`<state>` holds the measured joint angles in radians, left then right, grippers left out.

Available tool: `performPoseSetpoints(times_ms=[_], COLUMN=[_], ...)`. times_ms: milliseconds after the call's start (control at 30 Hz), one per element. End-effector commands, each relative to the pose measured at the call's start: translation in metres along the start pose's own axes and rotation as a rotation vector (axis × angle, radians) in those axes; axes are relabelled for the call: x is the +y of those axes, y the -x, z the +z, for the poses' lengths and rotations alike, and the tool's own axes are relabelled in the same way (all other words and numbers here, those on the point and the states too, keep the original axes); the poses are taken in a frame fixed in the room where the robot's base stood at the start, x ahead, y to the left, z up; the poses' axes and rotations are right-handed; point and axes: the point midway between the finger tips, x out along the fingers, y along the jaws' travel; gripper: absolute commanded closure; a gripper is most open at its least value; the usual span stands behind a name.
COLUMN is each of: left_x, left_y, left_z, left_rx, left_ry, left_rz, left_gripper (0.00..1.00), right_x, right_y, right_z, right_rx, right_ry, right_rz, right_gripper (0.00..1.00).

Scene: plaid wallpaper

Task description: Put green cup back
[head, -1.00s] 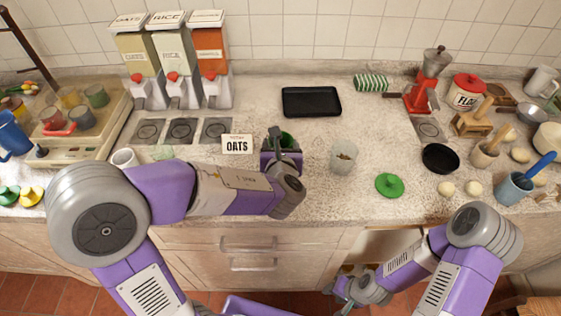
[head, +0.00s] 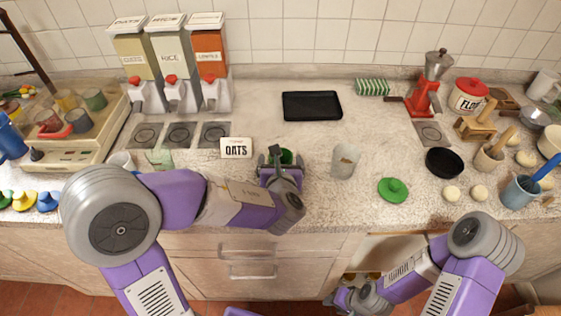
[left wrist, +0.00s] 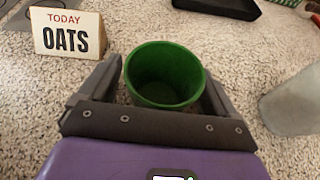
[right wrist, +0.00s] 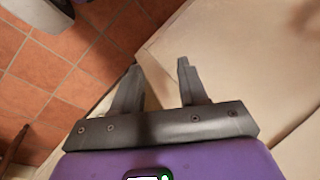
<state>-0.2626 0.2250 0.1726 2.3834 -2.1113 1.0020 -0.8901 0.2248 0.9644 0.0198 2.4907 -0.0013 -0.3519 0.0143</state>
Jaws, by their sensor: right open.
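The green cup (left wrist: 165,85) is upright between the fingers of my left gripper (left wrist: 164,82) in the left wrist view, with a finger against each side. It looks empty inside. In the head view the cup (head: 287,156) is partly hidden behind my left gripper (head: 278,160), just right of the OATS sign (head: 236,147). I cannot tell whether its base touches the counter. My right gripper (right wrist: 160,75) is open and empty, low in front of the cabinets.
A black tray (head: 312,105) lies behind. Dispensers (head: 170,65) stand over dark pads at back left. A cabinet opening shows below the counter at right.

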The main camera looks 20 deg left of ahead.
Motion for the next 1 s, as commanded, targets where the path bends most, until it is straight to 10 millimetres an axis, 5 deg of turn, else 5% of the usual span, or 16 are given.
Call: performPoseSetpoints(times_ms=[300, 700, 1000], left_x=[0.000, -0.001, 0.000], left_y=[0.005, 0.092, 0.119], left_z=[0.005, 0.004, 0.002], left_rx=[-0.001, -0.006, -0.003], left_ry=[0.000, 0.002, 0.001], left_rz=[-0.002, -0.005, -0.001], left_gripper=[0.09, 0.09, 0.09], right_x=[-0.002, -0.006, -0.001], right_y=[0.006, 0.017, 0.001], right_z=[0.000, 0.001, 0.000], right_rx=[0.000, 0.000, 0.000], right_ry=[0.000, 0.000, 0.000], right_rz=[0.000, 0.000, 0.000], right_gripper=[0.57, 0.57, 0.57])
